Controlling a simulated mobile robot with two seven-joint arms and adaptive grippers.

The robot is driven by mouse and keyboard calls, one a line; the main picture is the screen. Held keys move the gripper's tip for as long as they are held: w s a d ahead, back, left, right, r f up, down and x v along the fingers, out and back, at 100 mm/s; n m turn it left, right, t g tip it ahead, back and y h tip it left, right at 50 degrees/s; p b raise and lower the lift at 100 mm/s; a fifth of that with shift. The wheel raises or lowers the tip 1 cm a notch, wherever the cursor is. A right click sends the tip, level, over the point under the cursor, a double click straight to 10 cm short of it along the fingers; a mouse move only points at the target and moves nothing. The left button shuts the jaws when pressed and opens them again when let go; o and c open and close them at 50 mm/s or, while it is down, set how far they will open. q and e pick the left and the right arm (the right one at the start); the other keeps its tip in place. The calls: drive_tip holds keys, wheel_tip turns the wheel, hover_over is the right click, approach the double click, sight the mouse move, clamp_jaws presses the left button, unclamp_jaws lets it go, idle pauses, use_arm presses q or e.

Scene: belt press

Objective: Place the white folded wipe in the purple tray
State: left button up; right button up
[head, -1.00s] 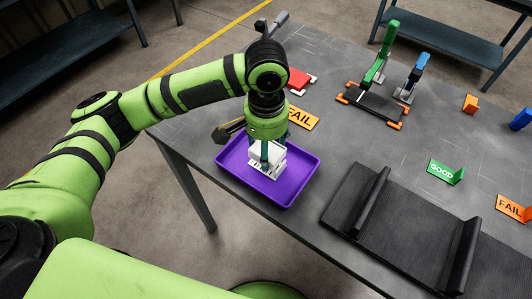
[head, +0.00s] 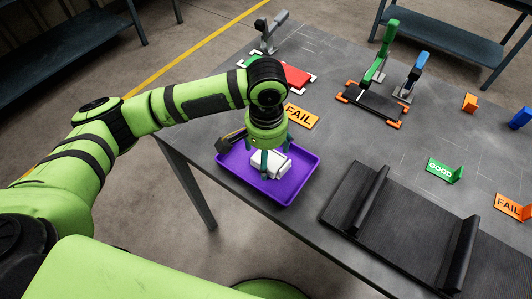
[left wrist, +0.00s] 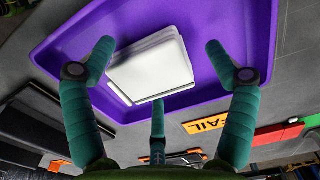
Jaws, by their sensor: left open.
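The white folded wipe (head: 268,168) lies in the purple tray (head: 304,181), near its middle. In the left wrist view the wipe (left wrist: 152,70) shows as a slightly uneven white stack, apart from the fingers on both sides. The tray's purple rim (left wrist: 266,40) surrounds it there. My left gripper (head: 276,158) is open just over the wipe, and its three teal fingers are spread around it in the left wrist view (left wrist: 158,62). Whether the lower finger touches the wipe is unclear. My right gripper is not in view.
A red pad fixture (head: 297,75) and a black press with a green handle (head: 375,103) are farther back. A black belt fixture (head: 400,225) lies to the right. The tray sits near the table's front-left edge.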

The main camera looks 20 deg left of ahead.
use_arm(q)
wheel_tip(320, 180, up, 12)
drive_tip(key=shift+f+b, duration=0.15)
drive_tip(key=shift+b, duration=0.2)
drive_tip(key=shift+f, duration=0.1)
idle(0.4)
